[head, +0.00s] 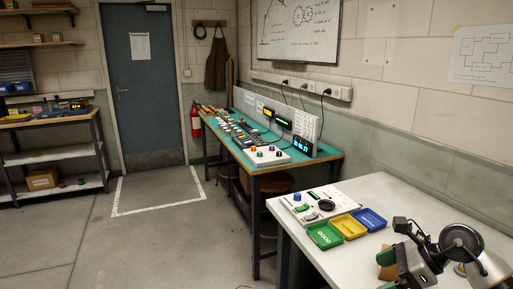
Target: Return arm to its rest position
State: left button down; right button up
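My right arm comes in at the lower right, over the white table (370,187). Its dark gripper (386,271) points left, with green fingertips set apart, so it looks open. A small brown block (382,273) shows at the fingertips; it is partly hidden, and I cannot tell whether it touches them. My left gripper is not in view.
A green tray (325,236), a yellow tray (348,227) and a blue tray (370,219) stand left of my gripper. A white control panel (307,206) is behind them. A teal bench (258,166) with electronics stands farther back. Floor to the left is clear.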

jog(key=s+a+r+m+t+y, duration=0.1)
jog(key=a+r+m+t+y, duration=0.25)
jog(key=a+m+t, duration=0.35)
jog(key=s+a+r+m+t+y, duration=0.1)
jog(key=a+r+m+t+y, duration=0.1)
jog(key=a+m+t+y, duration=0.45)
jog(key=s+d+f+m+h, duration=0.3)
jog(key=d+f+m+h, duration=0.25)
jog(key=m+h, duration=0.6)
jog(key=s+d+f+m+h, duration=0.35)
jog(key=f+m+h, duration=0.35)
jog(key=m, duration=0.8)
jog(key=s+a+f+m+g, duration=0.2)
jog(key=s+f+m+g, duration=0.2)
jog(key=s+f+g, duration=0.45)
jog(key=s+a+f+m+g, duration=0.1)
jog(key=s+f+m+g, duration=0.3)
jog(key=s, duration=0.7)
notch_tip(320, 180, down, 24)
jog(key=r+n+g, duration=0.1)
jog(key=g, duration=0.1)
jog(key=s+d+f+g, duration=0.1)
jog(key=s+d+f, duration=0.1)
jog(key=s+f, duration=1.3)
jog(key=shift+s+d+f, duration=0.3)
jog(key=shift+s+f, duration=0.05)
jog(key=shift+f, duration=0.6)
